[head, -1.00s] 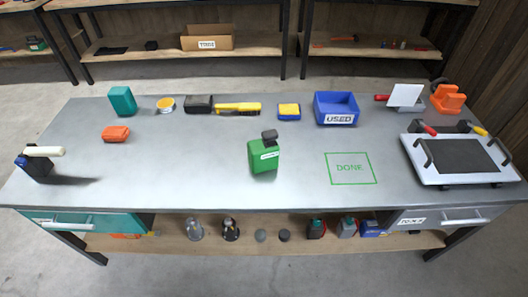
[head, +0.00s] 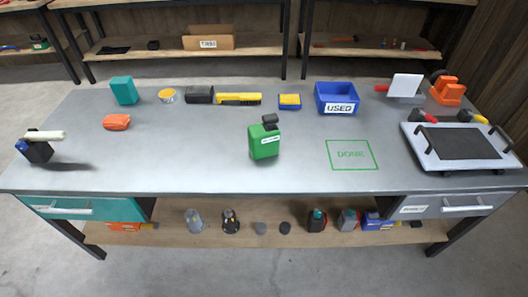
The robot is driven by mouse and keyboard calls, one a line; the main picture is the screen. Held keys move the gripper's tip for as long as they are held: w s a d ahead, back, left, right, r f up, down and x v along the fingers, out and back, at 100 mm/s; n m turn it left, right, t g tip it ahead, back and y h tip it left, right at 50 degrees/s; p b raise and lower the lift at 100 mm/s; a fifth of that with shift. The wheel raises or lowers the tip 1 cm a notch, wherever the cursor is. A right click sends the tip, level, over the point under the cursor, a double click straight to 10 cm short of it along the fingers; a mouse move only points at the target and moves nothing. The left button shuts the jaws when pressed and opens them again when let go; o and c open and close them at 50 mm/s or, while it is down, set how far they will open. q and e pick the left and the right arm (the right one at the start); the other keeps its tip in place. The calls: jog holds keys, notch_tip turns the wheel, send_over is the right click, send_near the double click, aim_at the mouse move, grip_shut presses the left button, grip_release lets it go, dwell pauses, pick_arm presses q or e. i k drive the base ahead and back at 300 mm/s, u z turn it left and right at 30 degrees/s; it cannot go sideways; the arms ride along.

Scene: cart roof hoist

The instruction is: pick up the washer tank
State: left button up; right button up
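A green tank (head: 264,144) with a dark grey cap and a small white label stands upright near the middle of the workbench (head: 200,160). It looks like the washer tank, but its label is too small to read. It stands left of a green-outlined square marked DONE (head: 350,154). Neither of my grippers is in view, and nothing touches the tank.
A blue USED bin (head: 337,98), a yellow-and-black brush (head: 239,99) and small boxes line the back. A white tray (head: 437,160) with raised handles stands right. A dark block with a cream bar (head: 40,150) stands left. The bench around the tank is clear.

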aim_at(263, 143)
jog(key=z, duration=0.55)
jog(key=k, duration=0.15)
jog(key=u, duration=1.6)
jog(key=i, duration=0.7)
jog(key=z, duration=0.7)
jog(key=i, duration=0.45)
jog(key=z, duration=0.4)
